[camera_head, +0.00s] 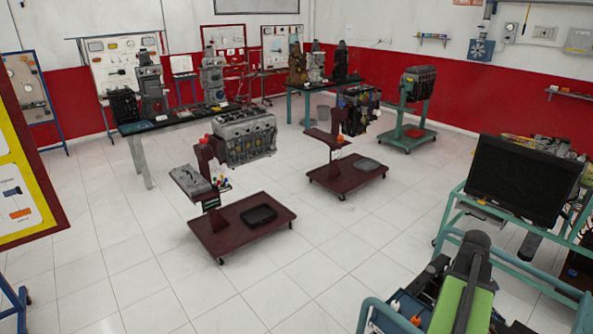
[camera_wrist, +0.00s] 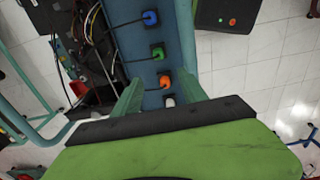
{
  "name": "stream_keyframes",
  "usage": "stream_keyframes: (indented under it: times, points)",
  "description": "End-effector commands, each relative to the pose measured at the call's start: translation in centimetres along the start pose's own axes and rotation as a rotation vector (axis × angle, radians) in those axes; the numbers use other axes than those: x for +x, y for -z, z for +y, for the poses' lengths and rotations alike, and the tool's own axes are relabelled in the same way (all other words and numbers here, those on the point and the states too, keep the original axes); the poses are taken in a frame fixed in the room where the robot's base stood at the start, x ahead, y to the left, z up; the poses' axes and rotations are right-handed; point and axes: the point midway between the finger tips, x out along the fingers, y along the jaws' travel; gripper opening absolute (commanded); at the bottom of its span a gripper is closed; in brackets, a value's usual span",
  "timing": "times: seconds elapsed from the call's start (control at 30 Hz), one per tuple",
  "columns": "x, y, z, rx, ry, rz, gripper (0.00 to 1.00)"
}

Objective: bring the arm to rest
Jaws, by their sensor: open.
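My arm (camera_head: 463,300), green and dark grey, reaches up from the bottom right of the head view; its gripper cannot be made out there. In the wrist view my gripper (camera_wrist: 158,92) shows two teal-green fingers spread apart beyond a black and green body. Nothing is held between them. Behind and below the fingers runs a blue-teal bar (camera_wrist: 145,38). It carries a blue connector (camera_wrist: 150,17), a green one (camera_wrist: 157,51), an orange one (camera_wrist: 164,81) and a white one (camera_wrist: 170,100) partly hidden by the gripper body.
A teal trolley with a black panel (camera_head: 523,172) stands close on the right. Engine stands (camera_head: 242,222) (camera_head: 348,178) are on the tiled floor in the middle. A yellow-bordered board (camera_head: 22,185) is at the left. The floor (camera_head: 110,240) at left front is clear.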

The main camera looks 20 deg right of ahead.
Motion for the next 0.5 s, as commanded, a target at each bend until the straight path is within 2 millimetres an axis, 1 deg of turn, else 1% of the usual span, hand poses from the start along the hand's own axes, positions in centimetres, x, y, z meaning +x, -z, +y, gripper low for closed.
stream_keyframes:
  times: [0.03, 0.07, 0.1, 0.17, 0.2, 0.27, 0.3, 0.37, 0.4, 0.47, 0.5]
  points:
    - [1.1, 2.1, -0.6, -0.037, 0.0, 0.001, 0.5]
    - [1.7, 3.7, -1.1, -0.066, 0.0, 0.001, 0.5]
    - [2.5, 6.2, -2.0, -0.112, 0.0, 0.001, 0.5]
    - [4.0, 10.7, -4.2, -0.197, 0.0, 0.001, 0.5]
    - [5.0, 13.7, -6.0, -0.258, 0.0, 0.001, 0.5]
    - [6.4, 17.9, -9.1, -0.348, 0.0, 0.001, 0.5]
    - [7.3, 20.5, -11.3, -0.405, 0.0, 0.001, 0.5]
    - [8.6, 24.1, -15.0, -0.47, 0.0, 0.001, 0.5]
    - [9.4, 26.3, -17.6, -0.499, 0.0, 0.001, 0.5]
    - [10.6, 29.0, -21.4, -0.524, 0.0, 0.001, 0.5]
    - [11.2, 30.4, -23.9, -0.531, 0.0, 0.001, 0.5]
